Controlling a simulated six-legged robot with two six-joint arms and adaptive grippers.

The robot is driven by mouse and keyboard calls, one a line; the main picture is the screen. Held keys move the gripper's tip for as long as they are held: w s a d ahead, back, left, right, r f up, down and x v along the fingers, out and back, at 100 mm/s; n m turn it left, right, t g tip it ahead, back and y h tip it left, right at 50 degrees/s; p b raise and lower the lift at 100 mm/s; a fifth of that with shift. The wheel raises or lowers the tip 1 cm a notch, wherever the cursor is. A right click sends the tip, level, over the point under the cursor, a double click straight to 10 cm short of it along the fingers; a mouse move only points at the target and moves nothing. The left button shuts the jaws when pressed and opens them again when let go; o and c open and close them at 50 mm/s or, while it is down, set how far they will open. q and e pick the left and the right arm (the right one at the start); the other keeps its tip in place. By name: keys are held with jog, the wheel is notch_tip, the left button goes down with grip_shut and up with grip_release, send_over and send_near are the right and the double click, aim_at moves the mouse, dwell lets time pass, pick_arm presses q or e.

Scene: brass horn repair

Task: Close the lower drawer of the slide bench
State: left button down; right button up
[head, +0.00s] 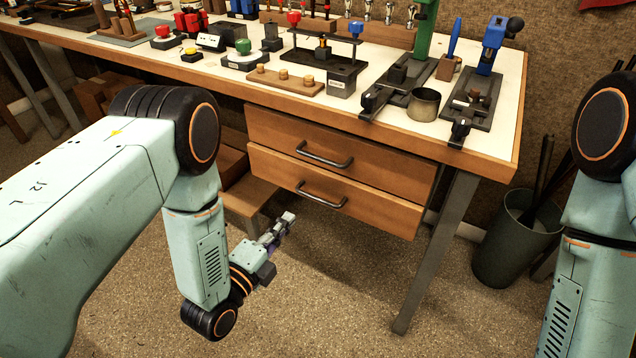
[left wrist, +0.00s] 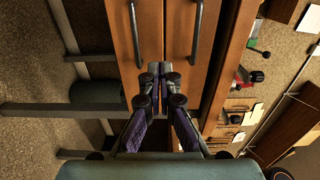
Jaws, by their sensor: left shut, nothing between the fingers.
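The slide bench has two wooden drawers under its top. The lower drawer (head: 285,178) has a dark bar handle (head: 320,196), and its front stands slightly forward of the upper drawer (head: 375,172). My left gripper (head: 287,218) is shut and empty, below and in front of the lower drawer in the head view. In the left wrist view the drawers stand sideways, with the lower drawer (left wrist: 122,45) on the left and the upper drawer (left wrist: 203,75) on the right. The shut fingertips (left wrist: 160,82) overlap the drawer fronts there; contact cannot be told. My right gripper is out of view.
The bench top (head: 500,130) carries several tools and fixtures above the drawers. A grey metal leg (head: 437,250) stands right of the drawers, and a dark bin (head: 510,245) beyond it. A wooden stool-like piece (head: 248,195) is left of them. The floor in front is clear.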

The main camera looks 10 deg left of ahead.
aim_at(326, 176)
pick_arm(q)
jog(key=b+x, duration=0.3)
jog(key=x, duration=1.1)
jog(key=shift+s+b, duration=0.1)
jog(key=shift+b, duration=0.25)
jog(key=shift+d, duration=0.1)
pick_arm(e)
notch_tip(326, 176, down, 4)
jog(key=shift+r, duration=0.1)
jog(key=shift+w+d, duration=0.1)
